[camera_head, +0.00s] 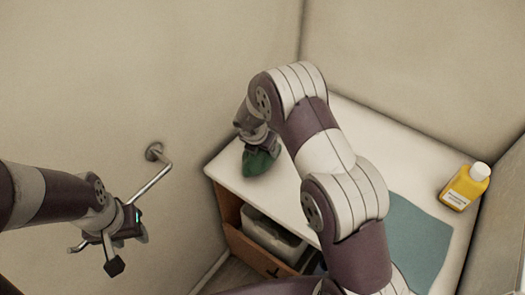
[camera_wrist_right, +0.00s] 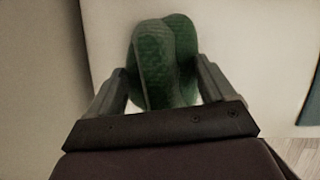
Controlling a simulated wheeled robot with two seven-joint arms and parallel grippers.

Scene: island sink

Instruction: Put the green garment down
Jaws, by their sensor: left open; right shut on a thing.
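The green garment (camera_head: 258,161) is a small dark green bundle at the left end of the white counter (camera_head: 226,167). My right gripper (camera_wrist_right: 165,95) is shut on the garment, which also shows between its fingers in the right wrist view (camera_wrist_right: 168,50). The garment is over the white top; I cannot tell whether it touches the surface. In the head view my right arm hides part of the right gripper. My left gripper (camera_head: 92,256) is open and empty at the lower left, apart from the counter and near the wall.
A yellow bottle with a white cap (camera_head: 464,188) stands at the counter's right end. A flat teal cloth or mat (camera_head: 418,240) lies before it, partly behind my right arm. A metal bar (camera_head: 155,180) juts from the left wall. A grey bin (camera_head: 272,237) sits in the open wooden shelf below.

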